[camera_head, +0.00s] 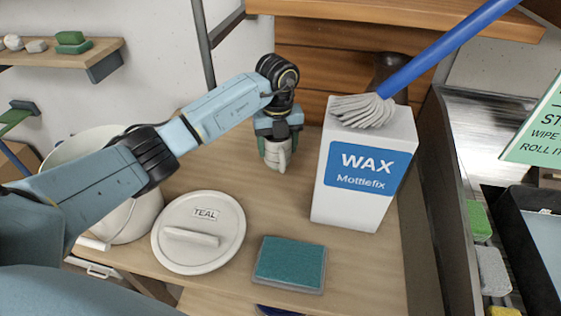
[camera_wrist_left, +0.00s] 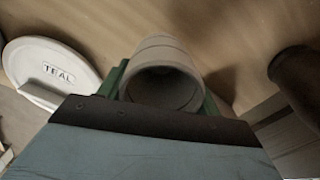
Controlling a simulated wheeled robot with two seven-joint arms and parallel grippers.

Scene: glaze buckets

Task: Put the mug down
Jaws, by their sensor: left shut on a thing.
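A pale grey mug (camera_head: 277,157) is at my left gripper (camera_head: 277,140), over the back middle of the wooden bench. In the left wrist view, the mug (camera_wrist_left: 165,75) shows its round open mouth between the green fingers of my left gripper (camera_wrist_left: 162,88), which is shut on it. The mug is at or close to the wooden surface; I cannot tell whether it touches. My right gripper does not show.
A white WAX box (camera_head: 345,205) stands right of the mug, with a mop head (camera_head: 362,110) on top. A TEAL lid (camera_head: 222,245), a teal sponge tray (camera_head: 290,262) and a white bucket (camera_head: 135,215) are nearer. Bare wood surrounds the mug.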

